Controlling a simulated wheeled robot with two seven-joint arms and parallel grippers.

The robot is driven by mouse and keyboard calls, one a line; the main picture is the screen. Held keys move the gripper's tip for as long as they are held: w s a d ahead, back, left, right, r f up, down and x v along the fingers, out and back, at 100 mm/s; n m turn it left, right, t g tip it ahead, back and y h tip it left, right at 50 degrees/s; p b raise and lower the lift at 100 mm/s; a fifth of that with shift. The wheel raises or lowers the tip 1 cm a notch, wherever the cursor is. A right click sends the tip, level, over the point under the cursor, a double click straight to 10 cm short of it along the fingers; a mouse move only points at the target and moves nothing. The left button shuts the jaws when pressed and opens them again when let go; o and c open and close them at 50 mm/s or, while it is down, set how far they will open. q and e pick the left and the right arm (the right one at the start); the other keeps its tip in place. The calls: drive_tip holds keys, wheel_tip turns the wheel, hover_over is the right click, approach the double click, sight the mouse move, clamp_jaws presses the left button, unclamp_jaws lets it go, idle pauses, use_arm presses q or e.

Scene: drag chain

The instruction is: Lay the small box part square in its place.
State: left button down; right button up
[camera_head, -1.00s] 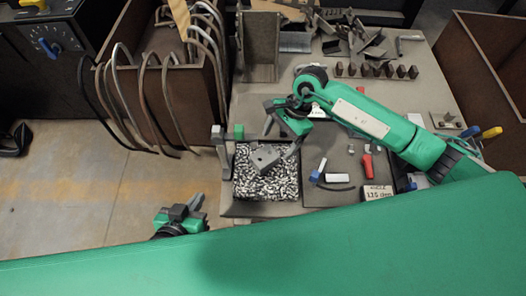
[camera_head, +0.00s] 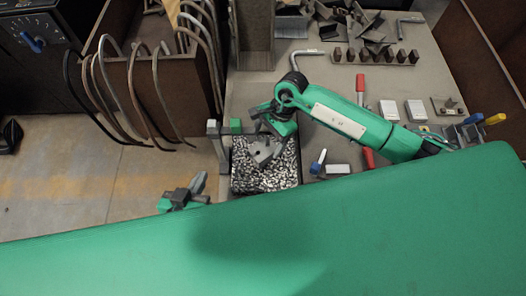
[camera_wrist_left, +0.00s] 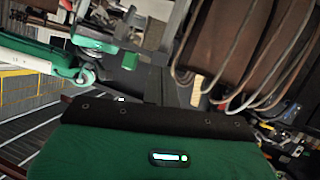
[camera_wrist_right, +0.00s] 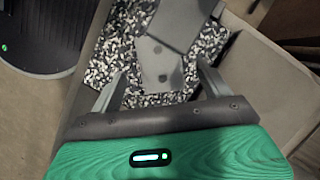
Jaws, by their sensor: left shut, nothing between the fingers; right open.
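A grey angular metal part (camera_head: 264,151), which I take to be the small box part, lies on shiny metal bits in a square bin (camera_head: 233,180). In the right wrist view a grey plate with dark holes (camera_wrist_right: 156,70) lies between my fingers, beside a larger grey block (camera_wrist_right: 184,24); I cannot tell whether they are one piece. My right gripper (camera_head: 266,138) is open, low over the bin, its fingers (camera_wrist_right: 160,78) either side of the plate. My left gripper (camera_head: 190,190) is shut and empty, left of the bin above the floor. The part's place is not clear.
A grey post with a green block (camera_head: 236,126) stands at the bin's far left. A blue-tipped tool (camera_head: 318,162) and a white block (camera_head: 338,169) lie right of the bin. Several dark blocks (camera_head: 375,56) stand in a row behind. Curved hoses (camera_head: 145,95) hang at left.

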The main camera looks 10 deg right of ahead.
sight(263, 149)
drive_tip(key=x, duration=0.4)
drive_tip(key=shift+w+d+b, duration=0.1)
drive_tip(key=shift+d+b, duration=0.05)
drive_tip(key=shift+b, duration=0.25)
drive_tip(key=shift+a+f, duration=0.25)
drive_tip(key=shift+f, duration=0.35)
use_arm(q)
drive_tip(key=shift+w+d+r+t+h, duration=0.1)
drive_tip(key=shift+d+r+t+h, duration=0.25)
drive_tip(key=shift+d+t, duration=0.3)
use_arm(e)
drive_tip(key=c, duration=1.3)
use_arm(q)
drive_tip(key=shift+a, duration=0.1)
use_arm(e)
drive_tip(key=shift+r, duration=0.1)
